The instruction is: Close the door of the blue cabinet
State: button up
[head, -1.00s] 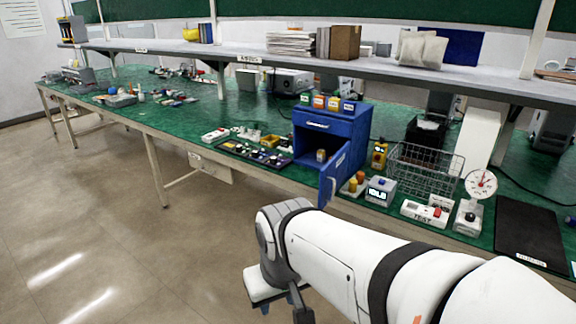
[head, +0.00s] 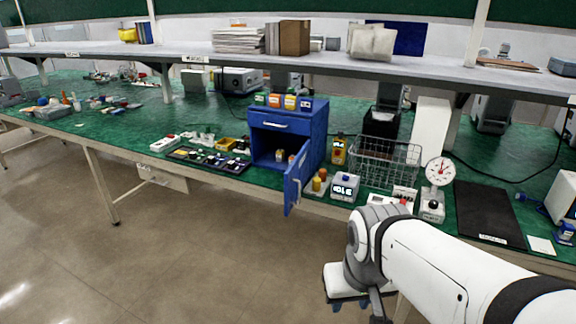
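The blue cabinet (head: 316,134) stands on the green workbench, with a drawer (head: 281,124) at the top that looks shut. Its door (head: 297,181) hangs open below, hinged at the right side and swung out toward the bench's front edge. A pale handle shows on the door. Small canisters (head: 280,155) stand inside the open compartment. My gripper (head: 355,306) is at the lower middle, in front of the bench and to the right of the door, apart from it.
A dark tray of small parts (head: 208,160) lies left of the cabinet. Small coloured boxes sit on the cabinet. Floor in front is clear.

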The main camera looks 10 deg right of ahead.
aim_at(296, 175)
jog(key=u, duration=0.05)
jog(key=i, duration=1)
jog(key=z, duration=0.05)
